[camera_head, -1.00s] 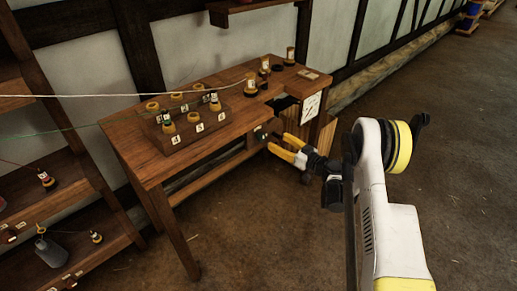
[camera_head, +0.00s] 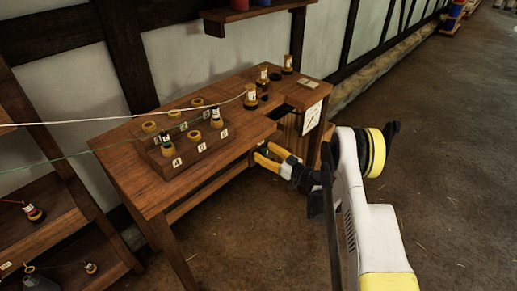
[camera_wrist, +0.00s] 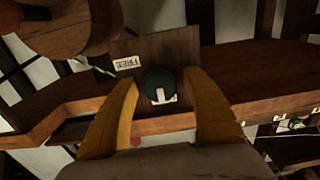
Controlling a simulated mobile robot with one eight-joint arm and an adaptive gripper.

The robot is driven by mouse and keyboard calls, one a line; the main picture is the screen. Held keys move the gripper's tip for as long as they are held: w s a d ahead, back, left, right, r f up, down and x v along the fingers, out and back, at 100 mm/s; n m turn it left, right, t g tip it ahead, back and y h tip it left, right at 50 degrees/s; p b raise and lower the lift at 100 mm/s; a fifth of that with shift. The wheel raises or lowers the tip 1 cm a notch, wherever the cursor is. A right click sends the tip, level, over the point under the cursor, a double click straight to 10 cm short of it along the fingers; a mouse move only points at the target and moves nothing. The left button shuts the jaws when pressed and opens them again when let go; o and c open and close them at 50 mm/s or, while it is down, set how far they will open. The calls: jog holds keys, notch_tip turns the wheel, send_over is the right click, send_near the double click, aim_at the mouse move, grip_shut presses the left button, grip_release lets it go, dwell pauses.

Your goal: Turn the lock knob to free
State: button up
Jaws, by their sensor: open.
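The lock knob (camera_wrist: 161,86) is a dark green round knob with a pale mark on its lower part in the wrist view. It sits on a brown wooden plate (camera_wrist: 180,52). A white label reading FREE (camera_wrist: 127,63) is on the plate, up and left of the knob. My gripper (camera_wrist: 162,81) is open, its yellow fingers on either side of the knob in the picture. I cannot tell whether they touch it. In the head view my gripper (camera_head: 263,151) is at the front of the workbench (camera_head: 240,142), just below the top's edge; the knob is mostly hidden there.
A stepped wooden rack (camera_head: 186,162) holding several bobbins stands on the bench. More bobbins stand at the back right, and a white sheet (camera_head: 312,117) hangs on the bench's right end. Pale and green lines cross at the left. Open floor (camera_head: 440,180) lies to the right.

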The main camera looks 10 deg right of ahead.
jog(key=shift+s+d, duration=0.1)
jog(key=shift+s, duration=0.05)
jog(key=c, duration=1.2)
jog(key=shift+o, duration=0.2)
jog(key=shift+m, duration=0.3)
jog(key=m, duration=0.5)
jog(key=shift+d, duration=0.1)
jog(key=m, duration=0.5)
jog(key=shift+m, duration=0.3)
jog(key=m, duration=0.5)
jog(key=shift+f, duration=0.1)
jog(key=m, duration=0.5)
jog(key=shift+f+m, duration=0.1)
jog(key=shift+m, duration=0.2)
